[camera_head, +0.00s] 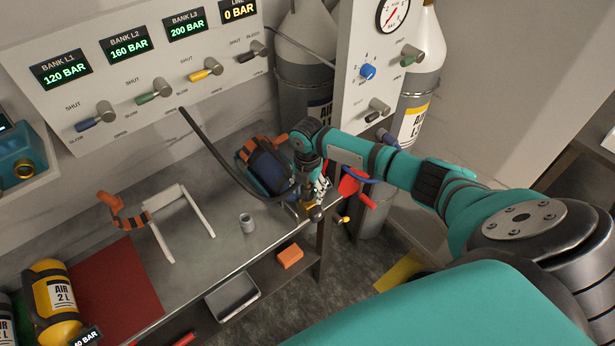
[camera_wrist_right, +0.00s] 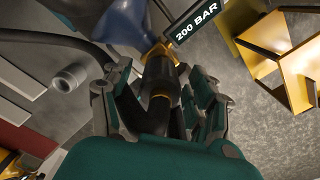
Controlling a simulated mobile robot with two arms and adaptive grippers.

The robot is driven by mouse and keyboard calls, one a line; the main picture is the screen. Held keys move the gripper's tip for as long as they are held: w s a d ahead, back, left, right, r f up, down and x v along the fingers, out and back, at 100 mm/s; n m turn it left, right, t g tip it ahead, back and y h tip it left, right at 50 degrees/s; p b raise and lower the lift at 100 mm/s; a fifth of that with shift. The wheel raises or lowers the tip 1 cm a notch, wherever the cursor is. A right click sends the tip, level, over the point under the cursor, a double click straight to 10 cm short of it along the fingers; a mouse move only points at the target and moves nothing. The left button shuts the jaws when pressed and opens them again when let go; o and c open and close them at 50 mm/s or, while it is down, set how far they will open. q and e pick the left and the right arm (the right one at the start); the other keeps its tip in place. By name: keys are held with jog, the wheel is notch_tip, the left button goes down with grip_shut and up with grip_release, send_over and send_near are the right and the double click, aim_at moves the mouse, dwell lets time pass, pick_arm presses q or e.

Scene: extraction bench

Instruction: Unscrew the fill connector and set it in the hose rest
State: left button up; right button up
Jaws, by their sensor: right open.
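The fill connector (camera_wrist_right: 161,84), black with brass rings, sits between the fingers of my right gripper (camera_wrist_right: 158,105) in the right wrist view. It appears to be still joined to the brass valve of the blue cylinder (camera_head: 267,168). My right gripper (camera_head: 315,192) is open around the connector, which is mostly hidden in the head view. The black hose (camera_head: 215,152) curves from the panel to the valve area. A short grey cup (camera_head: 247,222), which looks like the hose rest, stands empty on the bench; it also shows in the right wrist view (camera_wrist_right: 68,79). My left gripper is not in view.
An orange clamp (camera_head: 262,146) is at the blue cylinder. An empty white cradle (camera_head: 163,243) stands left of the cup. A red mat (camera_head: 110,290) and yellow cylinder (camera_head: 52,300) are at front left. The valve panel (camera_head: 150,65) rises behind the bench.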

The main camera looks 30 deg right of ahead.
jog(key=m+p, duration=0.2)
jog(key=m, duration=0.1)
jog(key=shift+r+p, duration=0.3)
jog(key=shift+f+m, duration=0.3)
jog(key=shift+m, duration=1.5)
jog(key=m, duration=1.4)
jog(key=shift+m, duration=0.4)
jog(key=shift+c, duration=0.4)
